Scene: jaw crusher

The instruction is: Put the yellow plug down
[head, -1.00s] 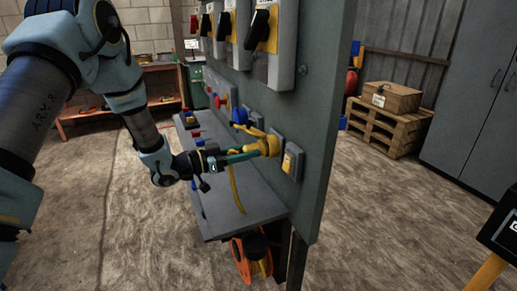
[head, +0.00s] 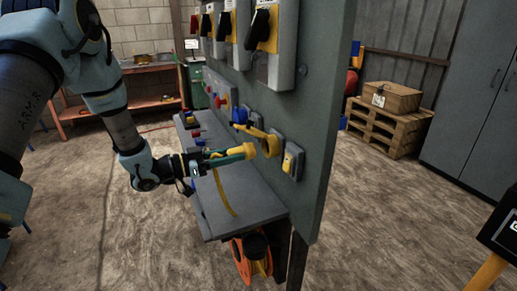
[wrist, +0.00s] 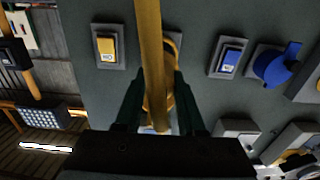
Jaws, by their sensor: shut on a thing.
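My gripper (head: 232,156) is shut on the yellow plug (head: 247,150) and holds it level above the grey shelf (head: 240,205), at the panel's left. The plug's front end points at the yellow socket (head: 272,145) on the panel, with a small gap between them. The plug's yellow cable (head: 221,190) hangs down toward the shelf. In the wrist view the yellow cable (wrist: 148,45) crosses the middle, with green fingers on both sides; the yellow socket (wrist: 174,45) is partly hidden behind it.
The upright grey panel (head: 325,130) carries a blue socket (head: 239,115), a yellow switch (head: 288,162) and black-handled switches above. Small red and blue parts lie at the shelf's far end. An orange cable reel (head: 250,260) is below. The shelf's near part is mostly clear.

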